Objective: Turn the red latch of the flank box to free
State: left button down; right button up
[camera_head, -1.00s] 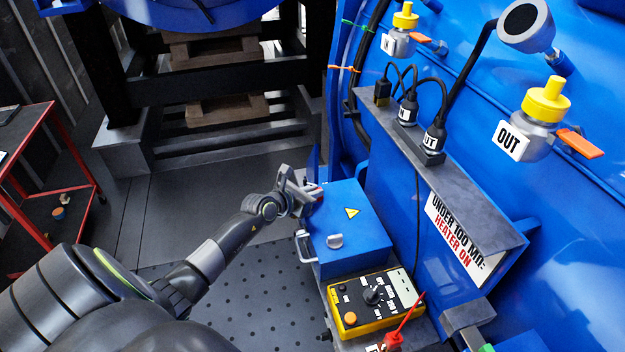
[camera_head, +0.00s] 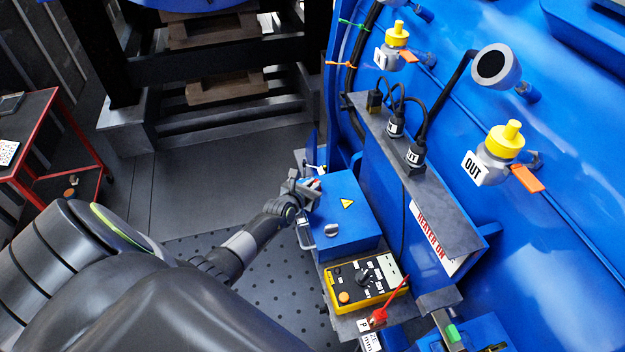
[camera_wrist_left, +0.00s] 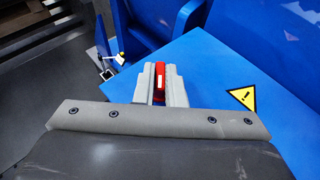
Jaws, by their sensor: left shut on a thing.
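The blue flank box (camera_head: 337,222) with a yellow warning triangle stands on a ledge beside the big blue tank. Its red latch (camera_wrist_left: 160,76) sits between my left gripper's fingers in the left wrist view. Only a bit of red shows at the fingertips in the head view. My left gripper (camera_head: 308,188) is shut on the latch at the box's far left edge. The fingers hide the latch's sides and base, so its exact turn is hard to tell. The box top (camera_wrist_left: 213,68) also fills the right of the wrist view. My right gripper is not in view.
A yellow-edged control panel (camera_head: 366,280) with a red probe (camera_head: 378,317) lies on the near side of the box. A grey shelf (camera_head: 440,190) with black plugs rises on the right. A red-framed cart (camera_head: 85,150) stands far left. The floor between is clear.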

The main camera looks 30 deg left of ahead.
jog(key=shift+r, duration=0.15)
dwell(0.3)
pick_arm(q)
jog(key=c, duration=1.5)
grip_release()
jog(key=shift+a, duration=0.1)
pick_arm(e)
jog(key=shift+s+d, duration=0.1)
